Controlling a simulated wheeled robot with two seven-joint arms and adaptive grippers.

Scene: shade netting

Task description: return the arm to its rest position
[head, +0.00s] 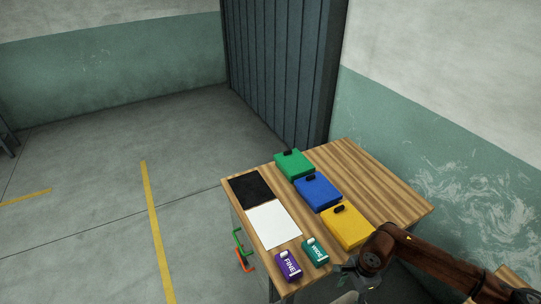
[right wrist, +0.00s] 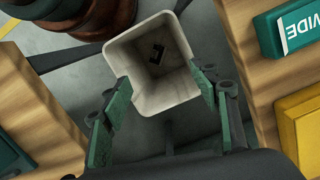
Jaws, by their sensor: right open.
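My right arm (head: 430,257) is brown and comes in from the right in the head view. A little of the bin's pale rim (head: 347,297) seems to show at the bottom of the head view. My left gripper is not in view.
The wooden table (head: 385,185) carries green (head: 294,166), blue (head: 318,193) and yellow (head: 347,228) boxes, a black mat (head: 250,189), a white sheet (head: 272,225), a purple FINE pack (head: 288,266) and a teal WIDE pack (head: 315,252). Another wooden surface (head: 490,288) is at lower right.

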